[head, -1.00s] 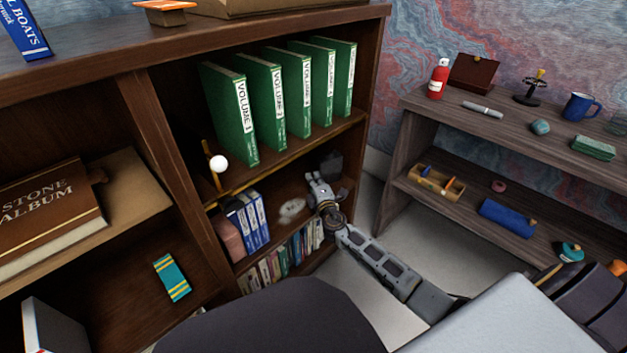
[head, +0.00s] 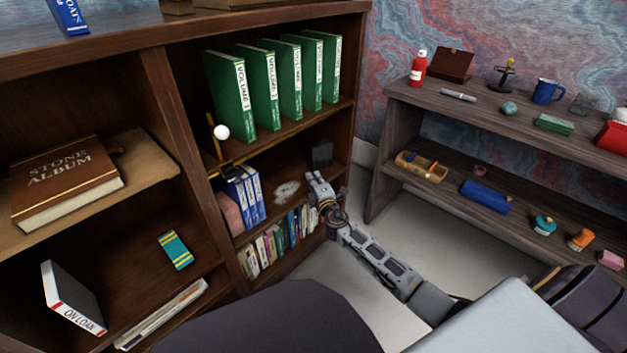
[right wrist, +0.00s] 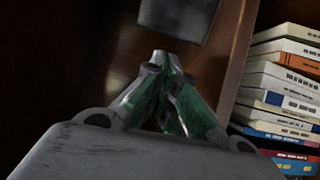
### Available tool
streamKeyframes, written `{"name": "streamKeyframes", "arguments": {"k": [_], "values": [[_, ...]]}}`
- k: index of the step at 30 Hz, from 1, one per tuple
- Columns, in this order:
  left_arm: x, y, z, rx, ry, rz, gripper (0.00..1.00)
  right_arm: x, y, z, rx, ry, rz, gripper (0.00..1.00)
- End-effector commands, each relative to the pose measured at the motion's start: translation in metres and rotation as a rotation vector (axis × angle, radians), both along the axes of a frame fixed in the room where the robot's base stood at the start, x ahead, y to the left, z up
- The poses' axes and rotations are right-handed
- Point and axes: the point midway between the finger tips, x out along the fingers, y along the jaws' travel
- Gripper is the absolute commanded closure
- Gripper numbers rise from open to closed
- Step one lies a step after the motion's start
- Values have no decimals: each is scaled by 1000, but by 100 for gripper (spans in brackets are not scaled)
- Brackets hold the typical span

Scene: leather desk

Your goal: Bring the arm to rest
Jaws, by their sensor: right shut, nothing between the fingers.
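My right gripper (head: 316,180) is at the right end of the bookcase's middle shelf, at the shelf opening. In the right wrist view its fingers (right wrist: 166,66) meet at the tips, shut with nothing between them. A dark block (head: 322,154) stands on the shelf just behind the gripper; a grey face, perhaps the same block, shows at the top of the right wrist view (right wrist: 180,15). My right arm reaches in from the lower right. My left gripper is not in view.
The bookcase holds green volumes (head: 292,80), blue-and-white books (head: 245,195) and a lower row of books (head: 275,245). A low shelf unit (head: 400,140) stands at right, with open floor between.

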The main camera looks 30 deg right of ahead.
Motion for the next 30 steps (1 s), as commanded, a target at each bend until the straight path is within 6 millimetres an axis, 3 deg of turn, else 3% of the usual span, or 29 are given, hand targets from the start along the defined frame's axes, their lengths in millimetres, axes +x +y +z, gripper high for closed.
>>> {"name": "streamKeyframes", "arguments": {"k": [11, 20, 26, 30], "values": [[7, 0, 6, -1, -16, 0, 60, 0, 0, 0, 0, 0, 1, 100], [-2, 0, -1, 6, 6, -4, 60, -3, 1, 0, 19, 0, -9, 100], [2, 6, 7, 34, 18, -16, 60, -23, 0, -3, 136, 11, -80, 100], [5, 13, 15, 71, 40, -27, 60, -51, -2, -11, 285, 41, -171, 100]]}}
